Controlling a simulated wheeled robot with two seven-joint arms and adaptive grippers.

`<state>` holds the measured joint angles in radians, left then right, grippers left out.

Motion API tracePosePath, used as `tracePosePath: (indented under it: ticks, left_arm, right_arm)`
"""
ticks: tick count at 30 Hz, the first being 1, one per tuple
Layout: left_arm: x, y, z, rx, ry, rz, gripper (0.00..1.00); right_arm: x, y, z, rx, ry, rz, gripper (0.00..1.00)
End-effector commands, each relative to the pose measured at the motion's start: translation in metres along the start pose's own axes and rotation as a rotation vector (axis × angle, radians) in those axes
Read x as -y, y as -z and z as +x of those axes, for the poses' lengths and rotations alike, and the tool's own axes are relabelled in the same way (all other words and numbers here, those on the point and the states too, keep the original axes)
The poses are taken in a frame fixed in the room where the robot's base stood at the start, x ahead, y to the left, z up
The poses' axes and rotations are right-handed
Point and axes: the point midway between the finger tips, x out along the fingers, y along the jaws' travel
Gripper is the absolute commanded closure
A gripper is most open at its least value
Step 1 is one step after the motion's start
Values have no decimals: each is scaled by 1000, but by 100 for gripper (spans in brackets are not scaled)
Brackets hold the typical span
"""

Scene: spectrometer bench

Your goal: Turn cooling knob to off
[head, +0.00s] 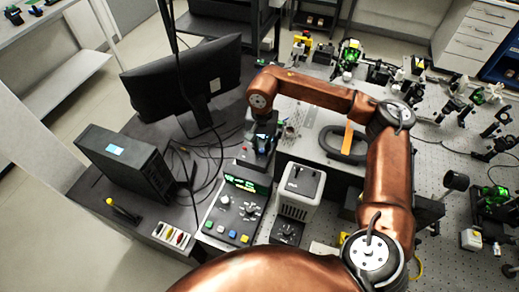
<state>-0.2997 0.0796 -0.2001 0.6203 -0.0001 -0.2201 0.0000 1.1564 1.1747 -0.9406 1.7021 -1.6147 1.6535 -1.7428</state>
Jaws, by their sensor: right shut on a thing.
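My right gripper (260,150) reaches down over a small grey unit (243,157) that stands behind the control box with a green display. It is shut on what looks like the cooling knob on top of this unit. The fingers hide the knob, so its setting cannot be read. A red button or light shows beside the fingers. My left gripper is out of view.
The control box (223,221) with knobs and coloured buttons stands in front. A pale grey instrument (298,190) stands close on its right. A monitor (183,78), a dark computer box (125,160) and loose cables lie left. Optics crowd the bench on the right.

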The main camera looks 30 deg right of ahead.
Motion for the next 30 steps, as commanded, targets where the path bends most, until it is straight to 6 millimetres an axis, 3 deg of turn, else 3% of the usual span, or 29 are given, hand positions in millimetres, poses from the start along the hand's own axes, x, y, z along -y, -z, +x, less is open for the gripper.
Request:
tracePosePath:
  ticks: [21,22,30]
  left_arm:
    - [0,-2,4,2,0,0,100]
    - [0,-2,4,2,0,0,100]
    - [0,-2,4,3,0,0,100]
  right_arm:
    - [0,-1,-1,2,0,-81,100]
    - [0,-1,-1,2,0,-81,84]
    - [0,0,0,1,0,-80,67]
